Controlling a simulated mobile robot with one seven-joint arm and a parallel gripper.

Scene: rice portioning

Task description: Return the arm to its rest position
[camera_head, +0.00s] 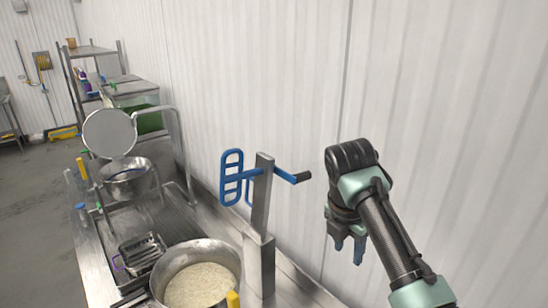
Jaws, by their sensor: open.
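My arm reaches in from the lower right, in front of the white wall. My gripper (347,250) hangs below the wrist with its fingers pointing down. The two blue-grey fingertips are apart and nothing shows between them. The gripper is to the right of the metal post with the blue handle and touches nothing that I can see.
A steel pot of rice (203,284) stands at the bottom centre. A metal post (263,195) bears a blue slotted handle (232,178). A metal basket (142,252) lies left of the pot. A steel bowl (128,184) and round lid (109,133) are farther back. A white wall (270,80) runs behind.

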